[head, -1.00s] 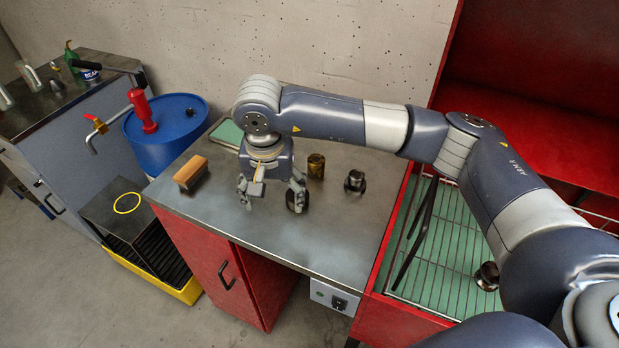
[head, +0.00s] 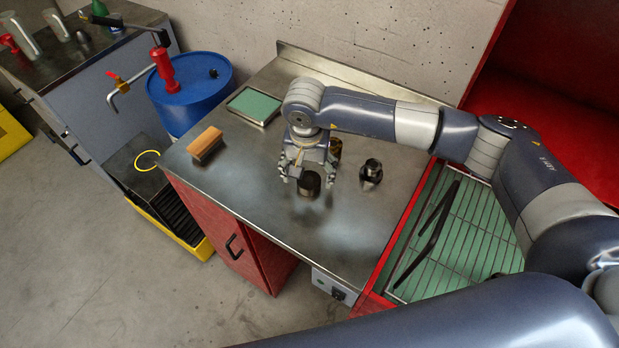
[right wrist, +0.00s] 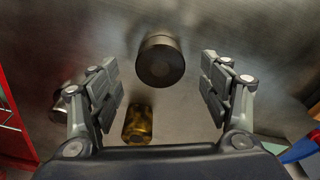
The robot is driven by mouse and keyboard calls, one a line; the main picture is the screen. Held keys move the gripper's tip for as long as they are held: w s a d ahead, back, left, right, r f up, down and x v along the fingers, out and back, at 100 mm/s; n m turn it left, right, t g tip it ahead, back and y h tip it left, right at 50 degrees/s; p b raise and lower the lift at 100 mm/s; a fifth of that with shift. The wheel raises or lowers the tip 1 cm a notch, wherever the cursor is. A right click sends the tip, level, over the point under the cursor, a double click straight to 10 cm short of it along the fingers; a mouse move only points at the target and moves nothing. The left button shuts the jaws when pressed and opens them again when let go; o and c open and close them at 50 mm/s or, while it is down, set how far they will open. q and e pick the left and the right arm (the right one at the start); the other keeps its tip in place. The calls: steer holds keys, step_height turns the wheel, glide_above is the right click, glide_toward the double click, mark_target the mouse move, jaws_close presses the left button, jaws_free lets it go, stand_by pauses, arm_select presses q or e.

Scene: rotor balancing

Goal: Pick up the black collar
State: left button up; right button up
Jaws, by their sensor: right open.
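The black collar (head: 309,185), a short dark cylinder, stands on the steel bench top in the head view. In the right wrist view the collar (right wrist: 161,62) shows between the two fingers, with clear gaps on both sides. My right gripper (head: 308,175) is open and points down over the collar. In the right wrist view the gripper (right wrist: 160,78) has its fingers spread wide and holds nothing. I cannot tell the exact height of the fingertips above the bench. My left gripper is not in view.
A brass cylinder (head: 335,148) stands close behind my right gripper. A dark shiny metal part (head: 371,171) stands to its right. A wooden-backed block (head: 206,144) and a green-topped tray (head: 255,106) lie to the left. The bench front is clear.

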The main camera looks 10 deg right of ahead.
mark_target(309, 180)
steer(key=shift+w+f+p, duration=0.1)
steer(key=shift+f+p, duration=0.4)
steer(key=shift+f, duration=0.85)
steer(key=shift+w+f, duration=0.1)
steer(key=shift+f, duration=0.05)
steer(key=c, duration=1.4)
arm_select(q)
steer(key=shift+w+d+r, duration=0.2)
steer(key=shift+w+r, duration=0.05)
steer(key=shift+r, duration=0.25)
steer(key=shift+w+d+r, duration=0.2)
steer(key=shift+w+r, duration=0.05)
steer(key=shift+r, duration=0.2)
arm_select(e)
steer(key=shift+c, duration=0.8)
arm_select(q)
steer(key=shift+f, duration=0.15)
arm_select(e)
steer(key=shift+w, duration=0.1)
